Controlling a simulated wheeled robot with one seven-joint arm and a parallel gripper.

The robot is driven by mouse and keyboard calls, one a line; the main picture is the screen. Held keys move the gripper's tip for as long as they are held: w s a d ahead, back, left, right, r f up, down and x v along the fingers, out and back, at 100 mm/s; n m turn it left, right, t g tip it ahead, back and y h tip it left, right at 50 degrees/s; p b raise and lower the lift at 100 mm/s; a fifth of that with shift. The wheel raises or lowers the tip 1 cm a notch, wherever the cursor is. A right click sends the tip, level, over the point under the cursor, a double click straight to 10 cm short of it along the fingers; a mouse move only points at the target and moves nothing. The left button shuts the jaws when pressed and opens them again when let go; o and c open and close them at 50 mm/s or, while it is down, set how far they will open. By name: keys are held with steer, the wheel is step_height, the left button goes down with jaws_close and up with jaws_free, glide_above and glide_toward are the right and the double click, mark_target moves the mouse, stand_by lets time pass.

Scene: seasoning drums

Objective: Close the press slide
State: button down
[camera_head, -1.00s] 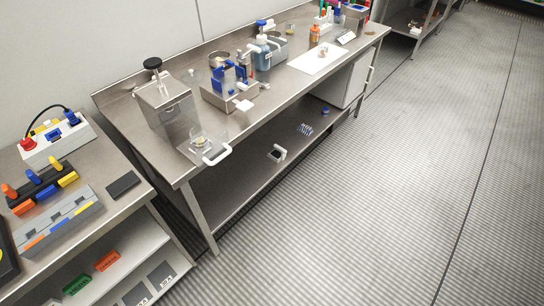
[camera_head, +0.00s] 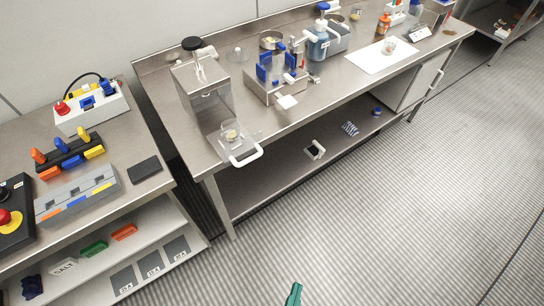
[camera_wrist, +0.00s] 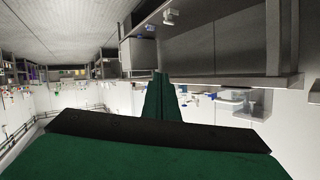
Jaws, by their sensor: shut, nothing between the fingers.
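The press (camera_head: 205,92) is a metal box with a black knob on top, at the left end of the long steel table. Its slide (camera_head: 222,143) is pulled out toward the table's front edge, with a white handle (camera_head: 246,157) at its outer end. A small clear dish (camera_head: 231,133) with something yellowish sits on the slide. My gripper's green tip (camera_head: 294,293) shows at the bottom of the head view, over the floor and well apart from the handle. In the wrist view my green fingers (camera_wrist: 161,92) are together with nothing between them.
A steel table (camera_head: 183,140) carries a blue-clamped device (camera_head: 275,78), a blue jar (camera_head: 319,45) and a white sheet (camera_head: 380,55). A lower side table at left holds a black pad (camera_head: 145,170) and coloured blocks. The ribbed floor (camera_head: 370,210) in front is clear.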

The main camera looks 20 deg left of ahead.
steer(key=w+a+f+m+g+y, duration=0.1)
steer(key=w+a+f+m+y, duration=0.15)
steer(key=w+f, duration=0.35)
steer(key=w+a+f+m+g+y, duration=0.1)
steer(key=w+a+f+m+y, duration=0.2)
steer(key=w, duration=0.5)
steer(key=w+a+r+y, duration=0.1)
steer(key=w+r+y, duration=0.4)
steer(key=r, duration=0.3)
steer(key=w+a+r+y, duration=0.1)
steer(key=w+r+y, duration=0.45)
steer(key=r, duration=0.25)
steer(key=x, duration=1.2)
steer(key=shift+a+r+n, duration=0.25)
steer(key=shift+a+n, duration=0.05)
steer(key=shift+n, duration=0.05)
